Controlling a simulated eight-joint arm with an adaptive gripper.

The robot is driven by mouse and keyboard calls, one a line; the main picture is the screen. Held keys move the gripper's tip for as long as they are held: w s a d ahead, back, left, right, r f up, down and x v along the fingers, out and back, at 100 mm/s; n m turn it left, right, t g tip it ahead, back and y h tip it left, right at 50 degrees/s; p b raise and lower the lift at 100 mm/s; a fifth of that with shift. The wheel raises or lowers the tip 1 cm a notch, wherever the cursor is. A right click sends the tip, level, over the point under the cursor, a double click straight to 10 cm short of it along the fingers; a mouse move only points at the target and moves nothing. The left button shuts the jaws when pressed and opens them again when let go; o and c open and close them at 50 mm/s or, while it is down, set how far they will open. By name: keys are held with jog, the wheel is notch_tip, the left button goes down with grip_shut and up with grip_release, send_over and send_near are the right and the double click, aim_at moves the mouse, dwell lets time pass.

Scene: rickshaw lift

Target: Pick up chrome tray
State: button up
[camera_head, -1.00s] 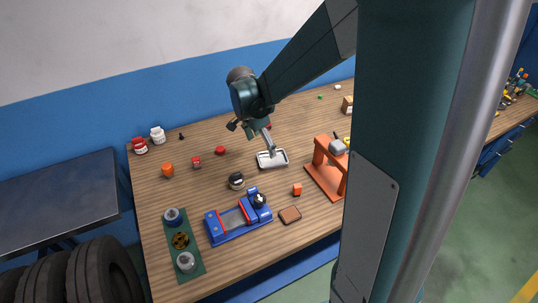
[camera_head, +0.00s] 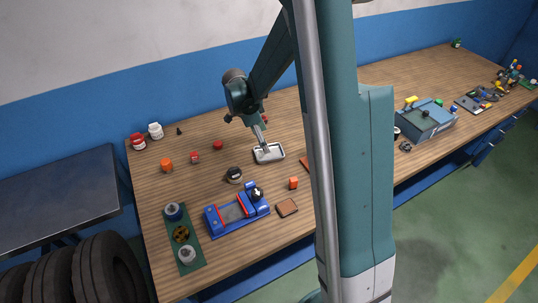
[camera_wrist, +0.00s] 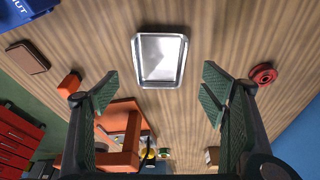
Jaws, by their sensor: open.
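The chrome tray (camera_head: 268,153) is a small shiny rectangular tray lying flat on the wooden table. It also shows in the wrist view (camera_wrist: 160,60), at the upper middle, whole and empty. My gripper (camera_head: 262,146) is just above the tray in the head view. In the wrist view my gripper (camera_wrist: 159,92) has its two green-padded fingers spread wide, one to each side and below the tray in the picture. Nothing is between the fingers, and they do not touch the tray.
A red round thing (camera_wrist: 263,74) lies right of the tray in the wrist view, near a finger. An orange block (camera_wrist: 69,84) and a brown block (camera_wrist: 27,57) lie left. An orange stand (camera_wrist: 124,120) is below. A blue vise (camera_head: 237,212) stands nearer the table's front.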

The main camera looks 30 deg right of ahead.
aim_at(270, 154)
jog(key=shift+f, duration=0.1)
jog(key=shift+x, duration=1.15)
jog(key=shift+d+f, duration=0.1)
jog(key=shift+b+x, duration=0.35)
jog(key=shift+x, duration=2.15)
jog(key=shift+s, duration=0.1)
jog(key=c, duration=1.1)
jog(key=shift+c, duration=0.2)
notch_tip(270, 154, up, 10)
jog(key=shift+p, duration=0.45)
